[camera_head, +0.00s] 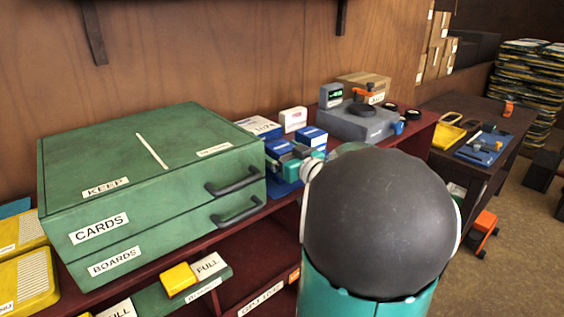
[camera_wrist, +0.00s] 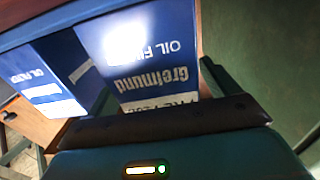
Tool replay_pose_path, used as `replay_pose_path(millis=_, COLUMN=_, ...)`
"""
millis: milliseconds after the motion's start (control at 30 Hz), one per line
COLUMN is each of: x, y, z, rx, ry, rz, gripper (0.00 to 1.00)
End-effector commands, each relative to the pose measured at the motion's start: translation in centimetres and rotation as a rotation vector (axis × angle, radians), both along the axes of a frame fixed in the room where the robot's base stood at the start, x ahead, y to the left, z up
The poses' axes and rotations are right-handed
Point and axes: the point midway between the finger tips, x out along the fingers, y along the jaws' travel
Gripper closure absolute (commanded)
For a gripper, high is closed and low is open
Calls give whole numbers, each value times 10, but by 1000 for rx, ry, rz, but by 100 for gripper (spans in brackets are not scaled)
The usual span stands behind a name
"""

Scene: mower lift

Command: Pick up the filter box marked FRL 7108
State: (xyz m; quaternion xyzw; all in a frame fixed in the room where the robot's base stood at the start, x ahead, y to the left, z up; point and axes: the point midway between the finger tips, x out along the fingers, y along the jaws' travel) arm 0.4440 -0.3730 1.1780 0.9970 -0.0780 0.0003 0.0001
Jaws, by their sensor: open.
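In the wrist view a blue and white oil filter box (camera_wrist: 155,50) lies straight ahead, its print upside down. A part number starting like FRL 7 shows at its lower edge, partly covered by my gripper, so I cannot read all of it. A second blue oil filter box (camera_wrist: 42,82) is to its left, with a gap between. In the head view my gripper (camera_head: 296,158) is at the blue boxes (camera_head: 312,136), mostly hidden by my arm.
A green drawer cabinet (camera_head: 150,165) stands close on the left of the boxes. A white box (camera_head: 293,119) and another blue and white box (camera_head: 258,127) are behind them. A grey machine (camera_head: 355,122) stands to the right on the red bench. Wall behind.

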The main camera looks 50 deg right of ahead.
Motion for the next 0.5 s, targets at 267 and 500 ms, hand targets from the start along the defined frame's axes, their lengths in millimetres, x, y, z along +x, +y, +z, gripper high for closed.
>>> replay_pose_path(millis=267, x=0, y=0, z=0, rx=0, ry=0, rz=0, gripper=40)
replay_pose_path(millis=500, x=-1, y=0, z=1, rx=-1, ry=-1, rz=0, gripper=70)
